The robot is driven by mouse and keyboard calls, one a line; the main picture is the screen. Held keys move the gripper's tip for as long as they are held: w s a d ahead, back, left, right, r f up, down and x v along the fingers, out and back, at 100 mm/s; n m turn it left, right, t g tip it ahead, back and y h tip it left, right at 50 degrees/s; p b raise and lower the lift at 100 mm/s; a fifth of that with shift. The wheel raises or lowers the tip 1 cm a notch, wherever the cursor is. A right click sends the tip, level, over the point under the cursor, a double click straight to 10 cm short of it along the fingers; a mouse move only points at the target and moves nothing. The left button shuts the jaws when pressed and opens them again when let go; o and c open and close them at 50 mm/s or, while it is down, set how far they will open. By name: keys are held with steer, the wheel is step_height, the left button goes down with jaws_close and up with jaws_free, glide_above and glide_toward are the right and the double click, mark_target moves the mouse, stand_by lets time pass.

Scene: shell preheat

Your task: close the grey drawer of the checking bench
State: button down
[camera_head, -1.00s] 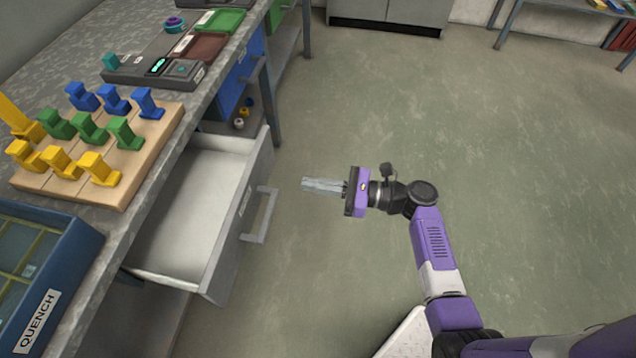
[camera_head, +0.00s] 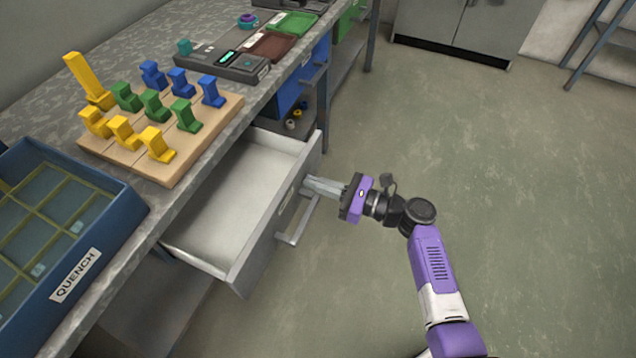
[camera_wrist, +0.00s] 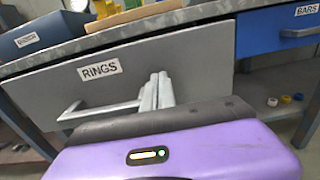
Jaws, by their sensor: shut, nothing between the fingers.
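The grey drawer (camera_head: 265,250) of the checking bench (camera_head: 185,200) is pulled out, and its inside looks empty. Its front (camera_wrist: 195,65) carries a "RINGS" label in the wrist view. The bar handle (camera_head: 300,222) sticks out from the drawer front. My gripper (camera_head: 312,185) is shut and empty, its fingertips at the drawer front just beside the handle. In the wrist view my gripper fingers (camera_wrist: 157,90) stand against the grey front, right of the handle (camera_wrist: 95,108). I cannot tell whether they touch it.
A blue "QUENCH" tray (camera_head: 120,235) and a wooden board (camera_head: 175,165) with yellow, green and blue pieces stand on the bench. A blue "BARS" drawer (camera_wrist: 280,30) sits beside the grey one. Small rings (camera_head: 291,124) lie on a lower shelf. The floor right of my arm is clear.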

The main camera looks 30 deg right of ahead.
steer(key=b, duration=0.4)
glide_toward(252, 173)
steer(key=w+a+r, duration=0.1)
steer(key=w+a, duration=0.1)
steer(key=w+a+r, duration=0.2)
steer(key=w, duration=0.1)
steer(key=w+a+r, duration=0.1)
steer(key=w+r, duration=0.1)
steer(key=w, duration=0.1)
steer(key=shift+w+a, duration=0.1)
steer(key=shift+a, duration=0.3)
steer(key=shift+w+a+r, duration=0.1)
steer(key=shift+w+a, duration=0.2)
steer(key=shift+w, duration=0.15)
steer(key=shift+r, duration=0.1)
